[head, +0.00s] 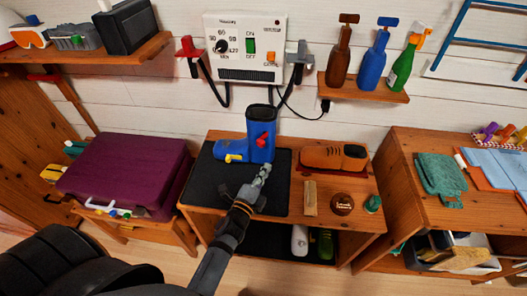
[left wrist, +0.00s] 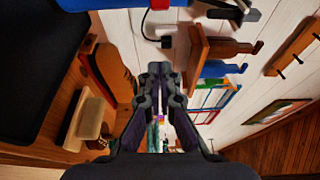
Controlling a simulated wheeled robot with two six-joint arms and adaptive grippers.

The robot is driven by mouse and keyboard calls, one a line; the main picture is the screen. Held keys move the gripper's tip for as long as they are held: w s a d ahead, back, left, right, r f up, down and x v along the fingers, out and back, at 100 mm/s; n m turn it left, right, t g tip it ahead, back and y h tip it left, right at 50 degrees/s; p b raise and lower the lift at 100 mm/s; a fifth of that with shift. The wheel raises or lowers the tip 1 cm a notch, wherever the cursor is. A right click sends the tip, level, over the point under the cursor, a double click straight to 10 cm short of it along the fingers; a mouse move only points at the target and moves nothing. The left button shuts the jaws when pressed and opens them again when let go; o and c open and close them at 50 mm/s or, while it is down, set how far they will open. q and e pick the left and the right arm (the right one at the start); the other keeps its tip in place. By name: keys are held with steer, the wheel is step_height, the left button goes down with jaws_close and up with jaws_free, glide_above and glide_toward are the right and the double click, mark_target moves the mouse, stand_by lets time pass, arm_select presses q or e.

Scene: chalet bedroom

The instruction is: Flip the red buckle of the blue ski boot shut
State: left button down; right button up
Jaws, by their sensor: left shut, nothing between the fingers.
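The blue ski boot (head: 261,118) stands upright on a black mat (head: 209,184), its toe pointing left. The red buckle (head: 263,141) is on the boot's shaft; it seems to stick out, but how far it is flipped is too small to tell. A yellow buckle (head: 234,158) is lower, near the toe. My left gripper (head: 264,170) is shut and empty, just in front of and below the shaft. I cannot tell whether it touches the boot. In the left wrist view its fingers (left wrist: 160,68) are together. My right gripper is not in view.
A brown shoe (head: 333,157), a wooden block (head: 310,198) and a round tin (head: 342,203) are right of the mat on the wooden bench (head: 364,215). A boot dryer (head: 246,48) hangs on the wall behind. A purple case (head: 125,172) is at left. The mat's left part is clear.

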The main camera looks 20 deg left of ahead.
arm_select(q)
steer(key=w+a, duration=0.3)
steer(key=w, duration=0.4)
steer(key=shift+w+a, duration=0.2)
steer(key=shift+w, duration=0.05)
